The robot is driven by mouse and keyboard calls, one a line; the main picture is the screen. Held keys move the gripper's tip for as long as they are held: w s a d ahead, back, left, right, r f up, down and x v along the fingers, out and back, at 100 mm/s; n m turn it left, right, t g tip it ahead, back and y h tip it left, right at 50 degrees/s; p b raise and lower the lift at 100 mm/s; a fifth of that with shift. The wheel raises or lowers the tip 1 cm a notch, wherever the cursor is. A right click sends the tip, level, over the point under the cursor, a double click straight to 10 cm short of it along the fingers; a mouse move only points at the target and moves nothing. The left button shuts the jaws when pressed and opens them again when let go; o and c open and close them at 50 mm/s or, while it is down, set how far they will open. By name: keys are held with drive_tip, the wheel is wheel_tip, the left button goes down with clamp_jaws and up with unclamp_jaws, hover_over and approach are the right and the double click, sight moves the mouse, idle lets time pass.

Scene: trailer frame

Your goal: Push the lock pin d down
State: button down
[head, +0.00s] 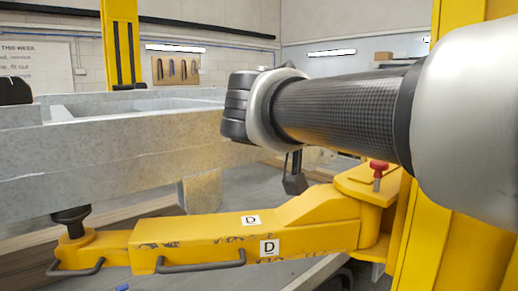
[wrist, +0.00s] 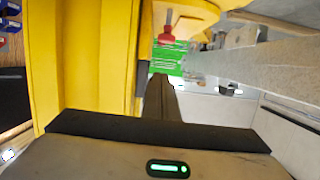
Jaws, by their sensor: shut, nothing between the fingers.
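The lock pin d is a red knob on a thin metal shank (head: 378,169), standing up from the hinge end of the yellow lift arm (head: 195,236) that carries two D labels. Its knob is raised above the yellow housing. In the wrist view the pin (wrist: 167,27) shows at the top, on the yellow part. My gripper (head: 295,182) points downward, left of the pin and apart from it, above the yellow arm. In the wrist view its dark fingers (wrist: 163,95) are together with nothing between them.
A grey trailer frame beam (head: 110,150) runs across the left, above the arm's black support pad (head: 71,217). A yellow post (head: 455,240) stands on the right, close to the pin. Two dark handles are on the yellow arm's front side.

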drive_tip(key=shift+r, duration=0.3)
drive_tip(key=shift+w+d+f+p, duration=0.25)
drive_tip(key=shift+w+d+f, duration=0.8)
drive_tip(key=shift+d, duration=0.2)
drive_tip(key=shift+w+d+f+p, duration=0.2)
drive_tip(key=shift+w+d+f, duration=0.9)
drive_tip(key=shift+d, duration=0.15)
drive_tip(key=shift+w+d+f+p, duration=0.25)
drive_tip(key=shift+w+d+f, duration=0.8)
drive_tip(key=shift+d, duration=0.2)
